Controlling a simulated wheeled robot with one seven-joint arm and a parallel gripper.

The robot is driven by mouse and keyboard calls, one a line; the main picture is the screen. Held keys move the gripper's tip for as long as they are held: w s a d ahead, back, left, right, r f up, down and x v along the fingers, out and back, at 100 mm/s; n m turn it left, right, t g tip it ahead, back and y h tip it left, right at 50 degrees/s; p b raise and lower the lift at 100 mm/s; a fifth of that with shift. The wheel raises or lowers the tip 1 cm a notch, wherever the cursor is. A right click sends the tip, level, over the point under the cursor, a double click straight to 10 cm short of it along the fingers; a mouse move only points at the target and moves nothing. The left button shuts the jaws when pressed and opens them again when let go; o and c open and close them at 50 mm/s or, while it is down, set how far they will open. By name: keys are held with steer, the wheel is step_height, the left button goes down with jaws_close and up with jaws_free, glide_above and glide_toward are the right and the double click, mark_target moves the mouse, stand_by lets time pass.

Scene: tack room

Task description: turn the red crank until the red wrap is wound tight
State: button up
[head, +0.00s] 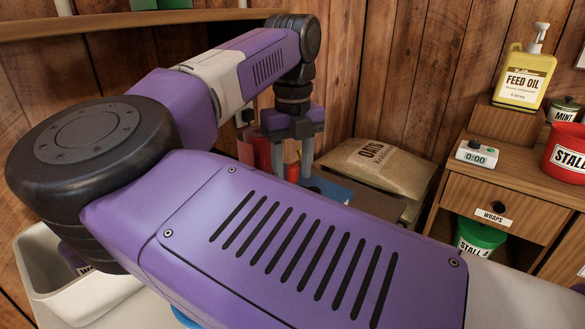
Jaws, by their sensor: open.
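My gripper (292,174) points down in the middle of the head view, beyond my own purple arm. Its two grey fingers are apart. A narrow red-orange piece (292,156) shows between the fingers; it may be part of the red crank, but I cannot tell, nor whether the fingers touch it. A wider red piece (262,154) shows just left of the fingers, perhaps the red wrap. How tightly anything is wound cannot be seen. My forearm hides the lower part of this area and most of the work surface.
A blue thing (332,187) lies right of the fingers, beside an oats sack (372,166). On the right, a wooden cabinet (498,172) bears a feed oil bottle (523,78), a timer (477,153) and a red tub (567,152). A white bin (42,262) stands lower left.

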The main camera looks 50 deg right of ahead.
steer(key=shift+c, duration=0.3)
jaws_close()
steer(key=shift+d, duration=0.1)
steer(key=m, duration=0.1)
steer(key=d+m, duration=0.1)
steer(key=m, duration=0.1)
steer(key=shift+w+d+r+m, duration=0.1)
steer(key=shift+w+m, duration=0.05)
steer(key=shift+m, duration=0.15)
steer(key=m, duration=0.1)
steer(key=d+m+p, duration=0.1)
steer(key=m, duration=0.1)
steer(key=shift+d+m, duration=0.25)
steer(key=shift+m, duration=0.05)
steer(key=m, duration=0.1)
steer(key=d+m, duration=0.1)
steer(key=m, duration=0.1)
steer(key=shift+s+d+m+p, duration=0.1)
steer(key=shift+s+m+p, duration=0.2)
steer(key=shift+s+p, duration=0.05)
steer(key=shift+s+d+m+p, duration=0.1)
steer(key=shift+s+d+m, duration=0.1)
steer(key=shift+m, duration=0.55)
steer(key=shift+s+d+m+p, duration=0.15)
steer(key=shift+d+m, duration=0.1)
steer(key=shift+m, duration=0.45)
steer(key=shift+s+d+m+p, duration=0.1)
steer(key=shift+s+d+m, duration=0.1)
steer(key=shift+m, duration=0.55)
